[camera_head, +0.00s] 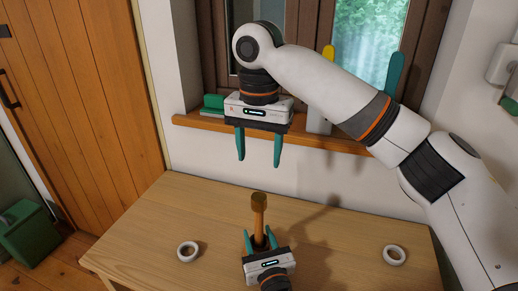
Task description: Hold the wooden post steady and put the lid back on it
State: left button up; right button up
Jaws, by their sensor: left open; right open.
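The wooden post (259,219) stands upright near the middle of the table in the head view. A wider, darker piece that looks like its lid (258,199) is at its top; I cannot tell how firmly it sits. My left gripper (259,238) is low at the post, open, with a teal finger on each side of its lower part. The post's base is hidden by this gripper. My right gripper (259,162) is open and empty, fingers pointing down, above and behind the post's top, clear of it.
The wooden table (147,235) has a white ring (188,251) on the left and another white ring (394,255) on the right. Behind is a window sill (205,130) with a green object (213,102). A green bin (28,230) stands on the floor at left.

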pick_arm(q)
jog(key=shift+s, duration=0.15)
jog(key=v, duration=1.1)
jog(key=shift+s+d, duration=0.15)
jog(key=shift+s, duration=0.2)
